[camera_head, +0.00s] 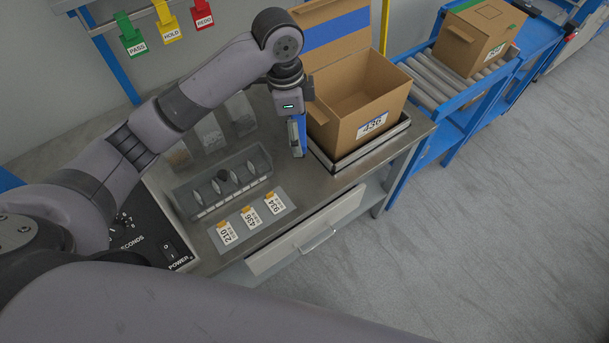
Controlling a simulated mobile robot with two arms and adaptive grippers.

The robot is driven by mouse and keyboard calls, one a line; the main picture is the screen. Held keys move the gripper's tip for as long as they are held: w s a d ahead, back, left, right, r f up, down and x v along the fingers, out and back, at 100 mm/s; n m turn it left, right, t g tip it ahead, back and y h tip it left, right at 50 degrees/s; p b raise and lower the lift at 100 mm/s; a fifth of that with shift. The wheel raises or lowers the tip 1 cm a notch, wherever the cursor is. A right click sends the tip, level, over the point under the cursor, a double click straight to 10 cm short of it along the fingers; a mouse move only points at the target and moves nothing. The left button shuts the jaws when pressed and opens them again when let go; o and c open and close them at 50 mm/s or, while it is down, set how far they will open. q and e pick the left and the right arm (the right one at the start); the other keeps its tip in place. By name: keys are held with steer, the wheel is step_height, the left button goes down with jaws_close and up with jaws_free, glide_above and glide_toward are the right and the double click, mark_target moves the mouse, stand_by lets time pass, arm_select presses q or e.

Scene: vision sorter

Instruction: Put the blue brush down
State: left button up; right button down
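The left arm comes in from the left, and its gripper (296,122) points down over the bench, just left of the open cardboard box (348,118). The blue brush (299,139) hangs upright under the wrist, held in this gripper. The fingers are small and mostly hidden by the wrist and the brush. The brush's lower end is close to the bench top; I cannot tell whether it touches. The right gripper is not in view.
A grey divided tray (180,199) and a sheet of numbered tags (281,188) lie left of the brush. A drawer (310,237) is at the front. A roller conveyor (425,80) carries another box (478,38).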

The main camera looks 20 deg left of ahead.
arm_select(q)
steer(key=shift+w+r+m, duration=0.4)
steer(key=shift+r+m, duration=0.1)
steer(key=shift+r, duration=0.1)
steer(key=shift+w+r+m, duration=0.35)
steer(key=shift+r+m, duration=0.15)
steer(key=shift+r, duration=0.1)
steer(key=shift+w+f, duration=0.1)
steer(key=shift+f, duration=0.05)
step_height(320, 180, down, 15)
steer(key=shift+w+r+p, duration=0.15)
steer(key=shift+r+p, duration=0.05)
steer(key=shift+p, duration=0.15)
steer(key=shift+f, duration=2.4)
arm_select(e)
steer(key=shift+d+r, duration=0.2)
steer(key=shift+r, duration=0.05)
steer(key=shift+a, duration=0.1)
arm_select(q)
steer(key=o, duration=0.9)
steer(key=shift+o, duration=0.2)
